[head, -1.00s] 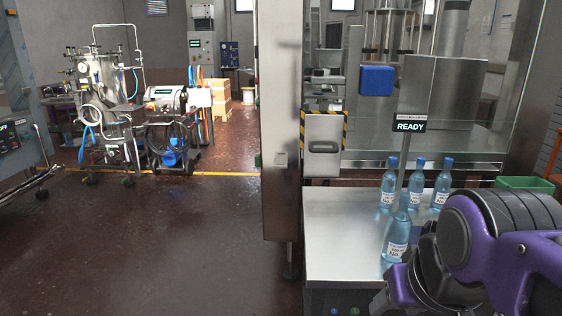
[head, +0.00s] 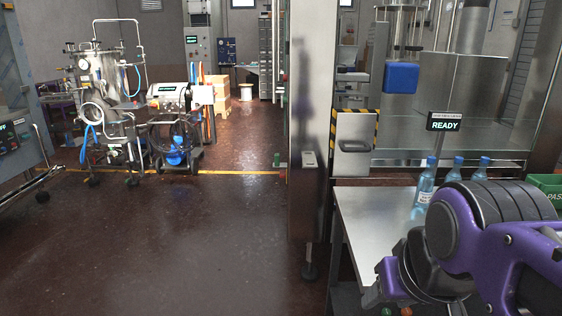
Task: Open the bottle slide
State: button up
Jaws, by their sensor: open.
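A small steel panel (head: 355,132) with yellow-and-black striped edging and a dark handle (head: 355,147) is on the machine right of centre in the head view. It looks like the bottle slide, but no label confirms this. It stands upright beside a tall steel column. My purple and black arm fills the lower right and lies in front of the steel table. My gripper's fingers do not show. Part of the table and the lower parts of some bottles are hidden behind my arm.
Blue bottles (head: 425,186) stand on the steel table (head: 370,225) beneath a READY sign (head: 445,124). A steel column (head: 309,130) rises left of the panel. A green bin (head: 546,187) is at right. Wheeled equipment (head: 180,115) stands at far left; the floor (head: 200,235) between is clear.

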aim_at(355, 132)
jog(key=i+j, duration=0.2)
jog(key=j, duration=0.2)
jog(key=i+j, duration=0.2)
jog(key=j, duration=0.2)
jog(key=i+j, duration=0.2)
jog(key=i, duration=0.15)
